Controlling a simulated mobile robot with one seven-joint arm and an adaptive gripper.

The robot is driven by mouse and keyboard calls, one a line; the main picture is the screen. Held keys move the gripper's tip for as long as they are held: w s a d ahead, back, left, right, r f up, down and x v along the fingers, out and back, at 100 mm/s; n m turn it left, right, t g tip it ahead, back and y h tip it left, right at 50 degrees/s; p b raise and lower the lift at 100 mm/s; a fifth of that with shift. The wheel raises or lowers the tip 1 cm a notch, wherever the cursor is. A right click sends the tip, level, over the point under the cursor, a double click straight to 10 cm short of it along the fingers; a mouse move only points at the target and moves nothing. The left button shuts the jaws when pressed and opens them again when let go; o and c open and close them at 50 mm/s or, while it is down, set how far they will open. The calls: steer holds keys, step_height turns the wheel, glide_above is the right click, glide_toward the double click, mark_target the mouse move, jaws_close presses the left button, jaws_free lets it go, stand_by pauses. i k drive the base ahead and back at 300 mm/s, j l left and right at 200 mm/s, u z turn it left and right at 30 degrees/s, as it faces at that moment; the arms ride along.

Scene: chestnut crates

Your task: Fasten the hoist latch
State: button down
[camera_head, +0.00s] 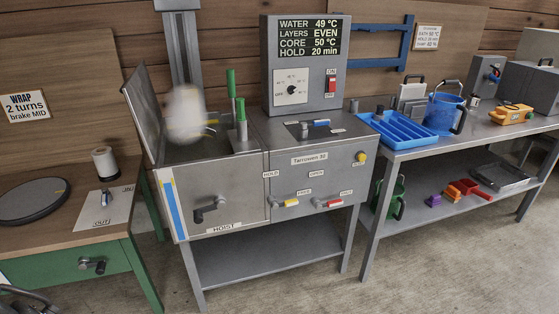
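The hoist stands on the left half of a steel tank unit: a grey upright column (181,50) rises behind the open tank, and a pale, blurred rounded shape (185,112) shows in front of it. A black crank (210,210) sits on the front panel above the HOIST label (223,227). Right of it are a yellow-tipped lever (287,203) and a red-tipped lever (331,203), with small labels near them. I cannot tell which part is the hoist latch. My gripper is not clearly seen; a dark part at the bottom left corner may be mine.
The tank lid (145,108) stands open. Green-handled parts (241,118) rise at the tank's edge. A control box (303,65) stands behind. A wooden bench (70,225) is left, a steel table (440,145) with a blue tray (404,130) right. Floor in front is clear.

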mark_target(274, 205)
steer(key=i+l, duration=0.2)
steer(key=l, duration=0.15)
steer(key=i+l, duration=0.15)
steer(key=l, duration=0.25)
steer(key=i+l, duration=0.2)
steer(key=l, duration=0.15)
steer(key=i+l, duration=0.15)
steer(key=l, duration=0.25)
